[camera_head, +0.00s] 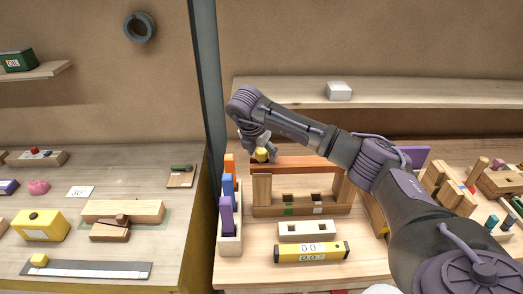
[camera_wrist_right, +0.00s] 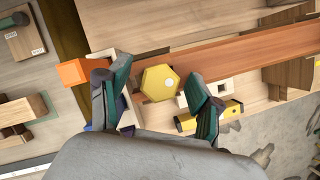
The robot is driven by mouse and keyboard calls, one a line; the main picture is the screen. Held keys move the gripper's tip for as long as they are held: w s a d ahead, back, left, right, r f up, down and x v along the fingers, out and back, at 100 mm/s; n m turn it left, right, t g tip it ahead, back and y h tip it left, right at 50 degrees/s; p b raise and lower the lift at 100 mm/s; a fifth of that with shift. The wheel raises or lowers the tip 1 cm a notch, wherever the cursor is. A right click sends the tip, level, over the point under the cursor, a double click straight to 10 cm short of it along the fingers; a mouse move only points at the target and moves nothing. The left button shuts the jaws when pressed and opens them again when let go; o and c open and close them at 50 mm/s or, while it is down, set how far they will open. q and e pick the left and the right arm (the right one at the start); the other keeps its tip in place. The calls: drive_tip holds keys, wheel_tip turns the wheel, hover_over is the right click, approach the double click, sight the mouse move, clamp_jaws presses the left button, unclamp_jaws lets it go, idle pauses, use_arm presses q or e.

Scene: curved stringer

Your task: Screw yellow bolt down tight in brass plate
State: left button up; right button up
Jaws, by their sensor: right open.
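The yellow bolt (camera_head: 261,154) shows as a hexagonal head at the left end of a reddish-brown beam (camera_head: 310,163). In the right wrist view the bolt head (camera_wrist_right: 159,83) lies between the two fingers, nearer the left one, with the beam (camera_wrist_right: 235,59) running off to the right. My right gripper (camera_head: 259,150) is open and points down over the bolt; its fingers (camera_wrist_right: 158,78) stand on either side of the head. I cannot tell whether they touch it. The bolt's shank is hidden, and I cannot make out the brass plate. My left gripper is not in view.
A wooden stand (camera_head: 262,196) stands under the beam. A rack of coloured upright pieces (camera_head: 230,243) is at its left. A light block with holes (camera_head: 306,230) and a yellow level (camera_head: 311,252) lie in front. A blue-grey post (camera_head: 206,80) rises behind left.

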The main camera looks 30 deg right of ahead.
clamp_jaws()
drive_tip(key=shift+a+f+m+g+b, duration=0.15)
drive_tip(key=shift+m+g+b, duration=0.3)
drive_tip(key=shift+m, duration=0.75)
drive_tip(key=shift+f+m+g, duration=0.1)
drive_tip(key=shift+m+g, duration=0.35)
drive_tip(key=shift+m, duration=0.65)
drive_tip(key=m+g, duration=0.1)
drive_tip(key=m, duration=0.2)
drive_tip(key=shift+m, duration=0.3)
